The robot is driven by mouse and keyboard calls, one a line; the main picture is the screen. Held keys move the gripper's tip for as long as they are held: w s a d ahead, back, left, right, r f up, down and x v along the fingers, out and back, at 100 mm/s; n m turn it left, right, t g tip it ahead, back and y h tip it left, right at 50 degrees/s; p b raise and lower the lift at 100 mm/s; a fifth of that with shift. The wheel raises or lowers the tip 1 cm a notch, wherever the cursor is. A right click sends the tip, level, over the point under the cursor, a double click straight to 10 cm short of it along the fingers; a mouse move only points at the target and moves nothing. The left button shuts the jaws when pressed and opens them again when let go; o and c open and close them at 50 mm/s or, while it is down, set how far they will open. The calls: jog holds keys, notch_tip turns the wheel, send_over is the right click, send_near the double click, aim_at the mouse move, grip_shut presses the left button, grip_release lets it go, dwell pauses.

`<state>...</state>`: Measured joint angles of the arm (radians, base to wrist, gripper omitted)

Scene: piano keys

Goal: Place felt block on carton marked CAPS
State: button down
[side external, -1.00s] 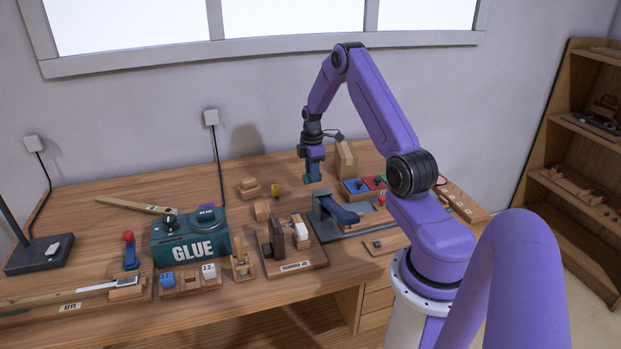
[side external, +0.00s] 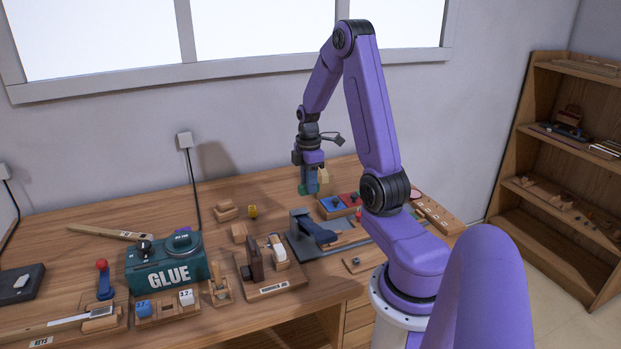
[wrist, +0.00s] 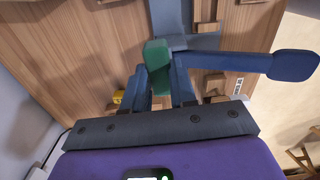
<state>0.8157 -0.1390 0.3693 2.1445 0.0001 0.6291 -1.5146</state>
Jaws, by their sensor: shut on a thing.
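My gripper (side external: 308,186) hangs over the back of the bench, pointing down. It also shows in the wrist view (wrist: 162,76), where its two blue-grey fingers are shut on a green block, seemingly the felt block (wrist: 156,54). The block's lower end (side external: 302,189) shows at the fingertips in the side view. A tan box (side external: 324,175) stands just behind and right of the fingers, partly hidden by them. No CAPS marking is readable in either view, so I cannot tell whether this box is the carton.
A tray with blue and red parts (side external: 339,204) sits right of my gripper. A dark blue lever fixture (side external: 313,231) stands in front. Small wooden blocks (side external: 227,210) and a yellow piece (side external: 252,211) lie left. A teal GLUE box (side external: 166,267) is further left.

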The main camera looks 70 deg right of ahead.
jog(key=s+d+r, duration=0.5)
jog(key=d+r, duration=0.4)
jog(key=d, duration=0.2)
send_over(325, 171)
jog(key=shift+m, duration=0.3)
jog(key=f, duration=0.9)
jog(key=shift+s+a+f, duration=0.1)
jog(key=shift+s+a, duration=0.2)
jog(key=shift+w+d+f, duration=0.25)
jog(key=shift+d+f, duration=0.05)
jog(key=shift+f, duration=1.7)
jog(key=shift+f, duration=0.1)
jog(key=c, duration=0.9)
grip_release()
